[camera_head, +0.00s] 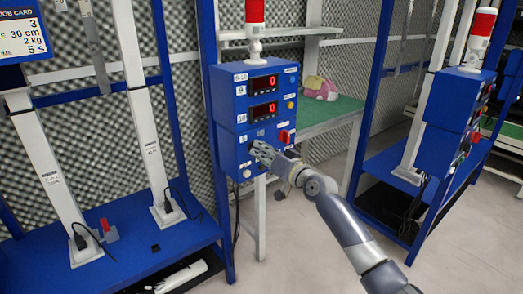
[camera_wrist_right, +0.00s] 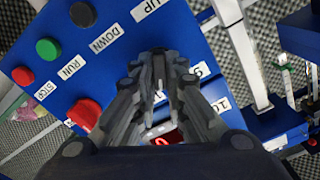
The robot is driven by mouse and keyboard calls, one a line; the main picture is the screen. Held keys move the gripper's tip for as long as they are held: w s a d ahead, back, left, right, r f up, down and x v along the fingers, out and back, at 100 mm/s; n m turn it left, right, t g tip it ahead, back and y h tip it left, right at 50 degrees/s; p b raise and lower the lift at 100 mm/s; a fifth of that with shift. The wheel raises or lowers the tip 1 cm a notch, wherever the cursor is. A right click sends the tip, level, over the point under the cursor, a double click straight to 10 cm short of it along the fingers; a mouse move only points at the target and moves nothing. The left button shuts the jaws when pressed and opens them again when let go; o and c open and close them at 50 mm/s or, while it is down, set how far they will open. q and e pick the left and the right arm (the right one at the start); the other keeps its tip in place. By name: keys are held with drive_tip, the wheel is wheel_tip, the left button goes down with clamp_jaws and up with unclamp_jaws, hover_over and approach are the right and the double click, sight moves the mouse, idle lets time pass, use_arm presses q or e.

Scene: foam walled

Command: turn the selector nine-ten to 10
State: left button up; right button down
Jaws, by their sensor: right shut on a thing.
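The blue control box (camera_head: 240,110) stands at the centre of the head view, with two red displays that each read 0. My right gripper (camera_head: 257,148) reaches its lower front face from the right. In the right wrist view the fingers of the gripper (camera_wrist_right: 157,62) are closed together against the blue panel (camera_wrist_right: 125,60). The selector nine-ten is hidden behind the fingers, so its pointing direction cannot be read. Two partly covered labels, a 9 (camera_wrist_right: 201,71) and a 10 (camera_wrist_right: 222,104), show beside the fingers. My left gripper is not in view.
The panel also carries a green button (camera_wrist_right: 48,49), a red button (camera_wrist_right: 22,76), a black button (camera_wrist_right: 82,14) and a red knob (camera_wrist_right: 85,113) near the fingers. A second blue box (camera_head: 450,110) stands at the right. A green-topped table (camera_head: 330,116) is behind.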

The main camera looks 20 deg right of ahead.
idle(0.3)
drive_tip(key=c, duration=1.6)
unclamp_jaws()
drive_tip(key=shift+c, duration=0.2)
drive_tip(key=shift+s, duration=0.1)
drive_tip(key=v, duration=1.2)
